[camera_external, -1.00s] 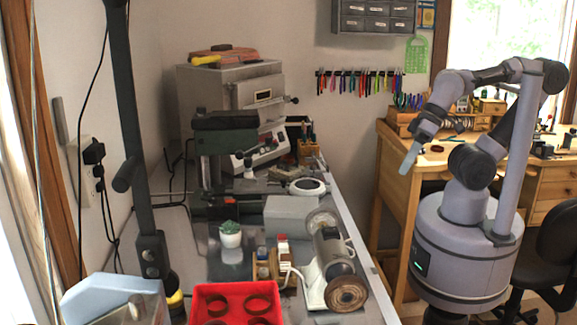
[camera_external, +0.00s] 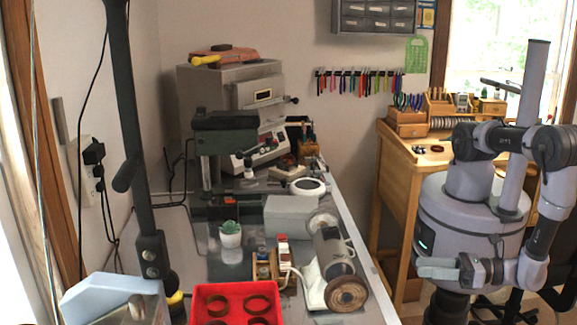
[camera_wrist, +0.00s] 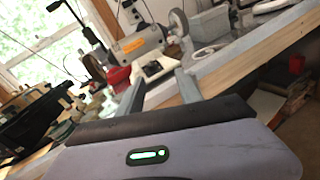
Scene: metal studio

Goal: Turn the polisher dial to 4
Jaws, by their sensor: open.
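The polisher (camera_external: 333,258) stands on the metal bench, with a brown wheel at its near end and a pale wheel at its far end. It also shows in the wrist view (camera_wrist: 140,43), tilted, with an orange label on its body. I cannot make out the dial or its setting in either view. My gripper (camera_external: 428,268) is low at the right, beside the bench and apart from the polisher. In the wrist view my gripper (camera_wrist: 158,88) has its two fingers spread with nothing held between them. They point toward the bench edge and the polisher.
The metal bench (camera_external: 375,300) has a pale front edge between my gripper and the polisher. A wooden workbench (camera_external: 390,180) stands behind my arm. A dark chair (camera_external: 562,300) is at the right.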

